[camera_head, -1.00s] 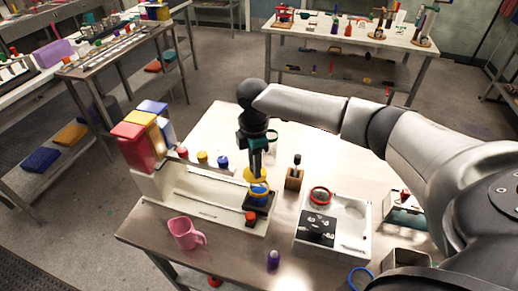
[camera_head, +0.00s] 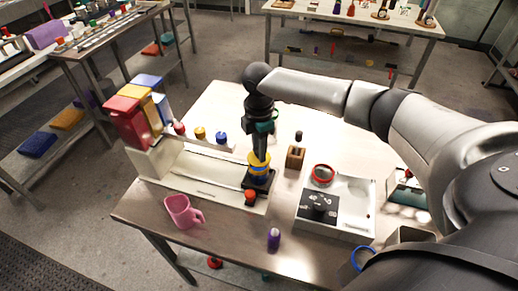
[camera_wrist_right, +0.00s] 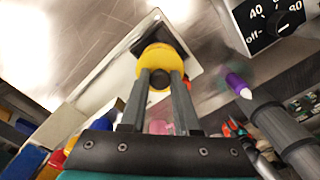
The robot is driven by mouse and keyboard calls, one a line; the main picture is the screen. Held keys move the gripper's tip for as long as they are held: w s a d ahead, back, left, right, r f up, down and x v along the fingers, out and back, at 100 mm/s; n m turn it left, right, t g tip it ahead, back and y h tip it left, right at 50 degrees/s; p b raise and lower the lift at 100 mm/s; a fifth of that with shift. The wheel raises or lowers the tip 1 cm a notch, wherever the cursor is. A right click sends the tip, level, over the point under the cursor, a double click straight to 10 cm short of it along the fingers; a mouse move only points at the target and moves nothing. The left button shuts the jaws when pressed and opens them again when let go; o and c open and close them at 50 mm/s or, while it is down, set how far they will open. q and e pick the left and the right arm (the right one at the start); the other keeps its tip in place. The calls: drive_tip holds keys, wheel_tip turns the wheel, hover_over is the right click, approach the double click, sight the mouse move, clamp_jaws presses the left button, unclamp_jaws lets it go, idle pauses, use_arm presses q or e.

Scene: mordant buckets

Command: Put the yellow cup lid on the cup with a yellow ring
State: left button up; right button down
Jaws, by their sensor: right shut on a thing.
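My right gripper (camera_head: 259,149) points down and is shut on the yellow cup lid (camera_head: 259,157). In the right wrist view the lid (camera_wrist_right: 155,60) is a round yellow disc, with a dark centre between the fingertips. Just below the lid is the cup (camera_head: 259,166), with blue and yellow bands, on a small black stand (camera_head: 258,184). The lid is directly over the cup's top and looks very close or touching; I cannot tell whether it is seated. In the wrist view the lid hides the cup. My left gripper is not in view.
A red knob (camera_head: 250,197) sits in front of the stand. A pink mug (camera_head: 180,211) and a purple-capped bottle (camera_head: 274,238) stand near the front edge. A wooden block (camera_head: 295,157) and a white tray (camera_head: 350,226) with a dial panel are to the right.

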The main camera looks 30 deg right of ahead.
drive_tip(key=shift+f, duration=0.65)
drive_tip(key=shift+p, duration=0.75)
idle(0.6)
drive_tip(key=shift+f+b, duration=0.3)
drive_tip(key=shift+f, duration=0.3)
idle(0.7)
drive_tip(key=c, duration=0.6)
unclamp_jaws()
drive_tip(key=shift+o, duration=0.2)
wheel_tip(320, 180, up, 15)
drive_tip(key=shift+r, duration=0.2)
drive_tip(key=shift+f, duration=0.1)
